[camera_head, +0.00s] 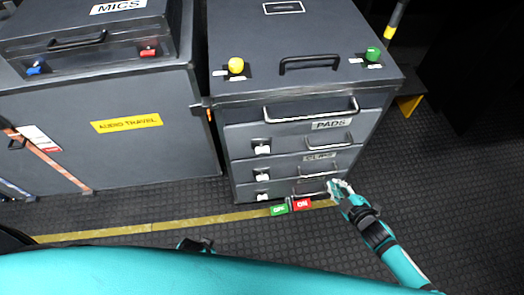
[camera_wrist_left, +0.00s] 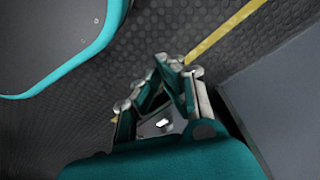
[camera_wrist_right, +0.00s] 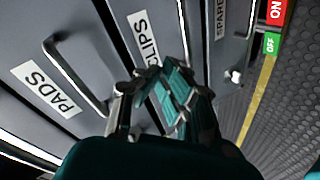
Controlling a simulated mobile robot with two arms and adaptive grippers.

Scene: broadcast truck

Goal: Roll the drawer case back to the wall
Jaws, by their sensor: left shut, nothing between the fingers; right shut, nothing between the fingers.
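The drawer case (camera_head: 305,75) is a dark grey cabinet with several labelled drawers, standing upright with its front towards me. A push handle (camera_head: 310,62) lies on its top. A green OFF pedal (camera_head: 279,208) and a red ON pedal (camera_head: 302,203) stick out at its front base; they also show in the right wrist view. My right gripper (camera_head: 338,187) is shut and empty in front of the lower right drawers. In the right wrist view the shut fingers (camera_wrist_right: 155,70) overlap the CLIPS drawer; contact cannot be told. My left gripper (camera_wrist_left: 172,65) is shut, empty, low over the floor, mostly hidden in the head view.
A large case labelled AUDIO TRAVEL (camera_head: 127,123) stands close on the left with a MICS case (camera_head: 90,35) on top. A yellow floor line (camera_head: 150,227) runs past the fronts. The dark floor at right is clear.

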